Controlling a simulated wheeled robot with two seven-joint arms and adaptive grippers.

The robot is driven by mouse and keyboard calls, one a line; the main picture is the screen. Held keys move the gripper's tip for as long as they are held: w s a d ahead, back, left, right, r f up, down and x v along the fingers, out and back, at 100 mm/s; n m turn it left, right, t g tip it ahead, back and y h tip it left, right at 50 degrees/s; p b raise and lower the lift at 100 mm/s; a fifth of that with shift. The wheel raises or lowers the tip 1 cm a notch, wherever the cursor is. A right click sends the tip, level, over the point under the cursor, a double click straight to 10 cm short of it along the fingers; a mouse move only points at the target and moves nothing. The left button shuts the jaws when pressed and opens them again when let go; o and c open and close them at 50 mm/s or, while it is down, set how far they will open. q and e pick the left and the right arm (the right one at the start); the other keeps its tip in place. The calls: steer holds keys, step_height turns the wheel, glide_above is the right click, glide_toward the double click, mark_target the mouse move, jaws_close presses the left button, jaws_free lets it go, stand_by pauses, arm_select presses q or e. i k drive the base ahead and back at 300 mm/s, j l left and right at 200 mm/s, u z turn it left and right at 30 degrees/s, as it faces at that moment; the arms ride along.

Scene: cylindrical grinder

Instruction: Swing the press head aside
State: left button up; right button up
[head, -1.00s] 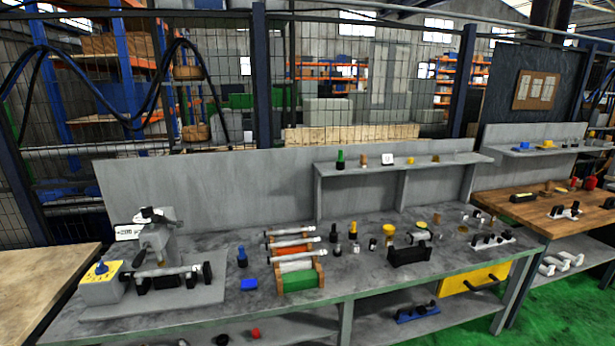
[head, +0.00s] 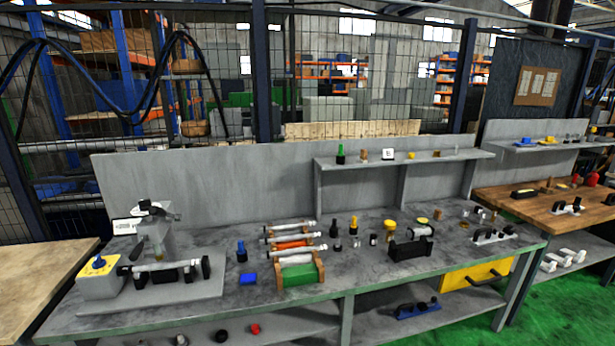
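The press (head: 152,236) is a grey upright fixture at the far left of the grey bench in the head view. Its press head (head: 152,210) is at the top of the column, with dark and light parts and a short end pointing right. A shiny cylindrical bar (head: 165,265) lies across black supports in front of the column, on a grey base plate (head: 190,289). A yellow-topped control box (head: 99,267) with a blue knob stands at the left end of the bar. Neither of my grippers is in view.
A raised shelf (head: 400,160) runs along the back. The bench front near the press is mostly clear.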

mark_target(152, 232)
steer(key=i+j+u, duration=0.3)
steer(key=j, duration=0.25)
steer(key=i+j+u, duration=0.2)
steer(key=j+u, duration=0.15)
steer(key=j, duration=0.15)
steer(key=i+j+u, duration=0.3)
steer(key=j, duration=0.15)
